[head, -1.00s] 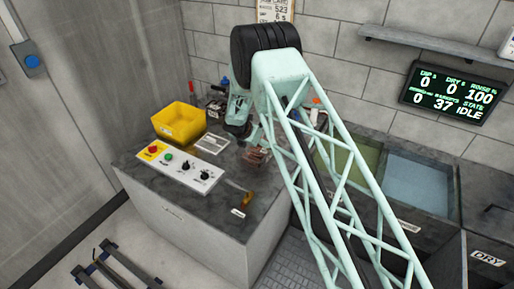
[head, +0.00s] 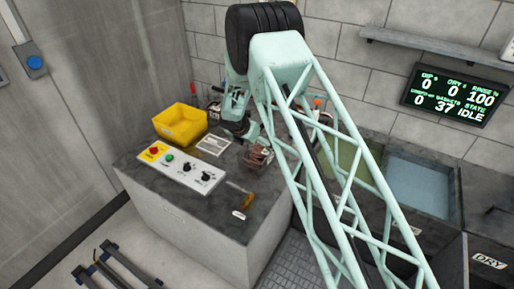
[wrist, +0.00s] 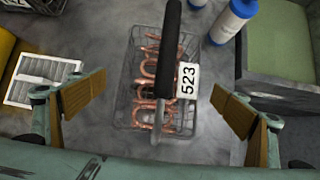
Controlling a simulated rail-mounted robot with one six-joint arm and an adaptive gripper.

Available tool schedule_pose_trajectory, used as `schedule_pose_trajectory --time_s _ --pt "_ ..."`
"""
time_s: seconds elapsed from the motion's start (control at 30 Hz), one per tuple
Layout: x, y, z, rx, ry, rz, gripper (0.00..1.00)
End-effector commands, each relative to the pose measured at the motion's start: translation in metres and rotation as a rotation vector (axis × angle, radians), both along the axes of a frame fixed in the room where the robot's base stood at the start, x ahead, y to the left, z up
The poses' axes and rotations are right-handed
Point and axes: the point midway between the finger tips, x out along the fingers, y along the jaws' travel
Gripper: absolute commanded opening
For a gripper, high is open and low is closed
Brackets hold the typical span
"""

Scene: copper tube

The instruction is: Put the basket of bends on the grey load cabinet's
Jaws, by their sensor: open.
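The wire basket (wrist: 187,118) of copper bends (wrist: 146,90) stands on the grey cabinet's top (head: 209,214), with a black handle bar (wrist: 168,50) above it and a white tag reading 523 (wrist: 187,82). The basket also shows in the head view (head: 258,157), partly behind my arm. My gripper (wrist: 158,108) is open, its two tan-padded fingers apart on either side of the basket in the wrist view. Neither finger visibly touches the basket or handle.
A yellow bin (head: 180,124) and a control panel (head: 182,167) with buttons and knobs stand on the cabinet. A blue-capped white bottle (wrist: 233,20) is close by the basket. Tanks (head: 420,188) stand to the right. A wooden-handled tool (head: 246,198) lies near the front edge.

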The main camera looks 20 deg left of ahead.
Motion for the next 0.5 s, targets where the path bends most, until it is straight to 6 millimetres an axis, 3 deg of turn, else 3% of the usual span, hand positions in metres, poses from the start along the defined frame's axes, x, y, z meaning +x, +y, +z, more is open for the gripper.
schedule_pose_trajectory --time_s 0.5 --pt "-0.03 0.004 0.048 0.0 0.0 0.0 0.93"
